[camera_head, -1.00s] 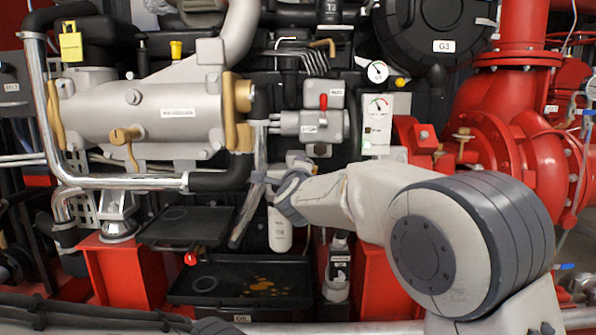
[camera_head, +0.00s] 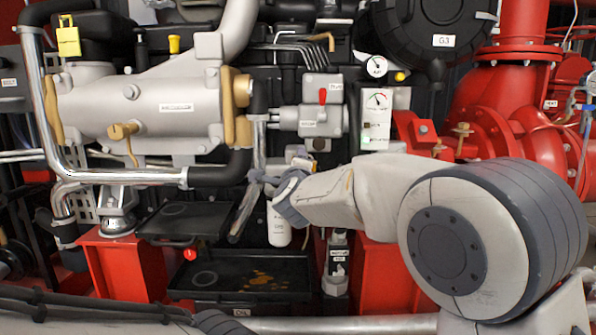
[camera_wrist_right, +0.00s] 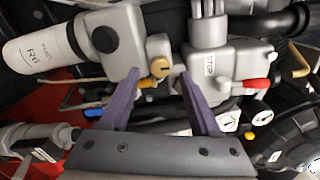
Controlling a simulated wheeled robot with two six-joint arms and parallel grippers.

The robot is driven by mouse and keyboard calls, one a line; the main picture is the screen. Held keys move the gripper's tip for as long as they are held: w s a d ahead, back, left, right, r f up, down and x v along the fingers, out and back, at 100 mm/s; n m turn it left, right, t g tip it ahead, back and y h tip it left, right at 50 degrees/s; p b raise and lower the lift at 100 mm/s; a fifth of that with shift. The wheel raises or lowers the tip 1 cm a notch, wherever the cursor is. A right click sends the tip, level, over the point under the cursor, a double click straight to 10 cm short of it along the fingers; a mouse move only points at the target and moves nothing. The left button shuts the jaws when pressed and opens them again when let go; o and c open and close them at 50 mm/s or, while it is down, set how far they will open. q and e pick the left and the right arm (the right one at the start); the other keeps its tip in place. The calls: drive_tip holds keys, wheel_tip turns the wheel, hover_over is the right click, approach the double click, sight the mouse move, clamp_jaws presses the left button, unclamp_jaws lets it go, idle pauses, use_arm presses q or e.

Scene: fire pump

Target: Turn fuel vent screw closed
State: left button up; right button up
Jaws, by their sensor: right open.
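A small brass-coloured screw (camera_wrist_right: 160,67), which looks like the fuel vent screw, sits on a grey filter housing (camera_wrist_right: 115,35) in the right wrist view. My right gripper (camera_wrist_right: 160,75) is open, with its two purple fingers on either side of the screw's position in the picture. I cannot tell whether either finger touches it. In the head view my right gripper (camera_head: 268,181) is beside the filter housing, above the white filter (camera_head: 279,225); my wrist hides part of this area. My left gripper is not in view.
A grey valve block with a red lever (camera_head: 322,97) is just above my right gripper. The white filter also shows in the right wrist view (camera_wrist_right: 40,52). Black trays (camera_head: 240,275) lie below left, and a red pump (camera_head: 500,120) stands at the right. Pipes crowd the area.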

drive_tip(key=s+p, duration=0.1)
drive_tip(key=s, duration=0.7)
drive_tip(key=shift+s, duration=0.1)
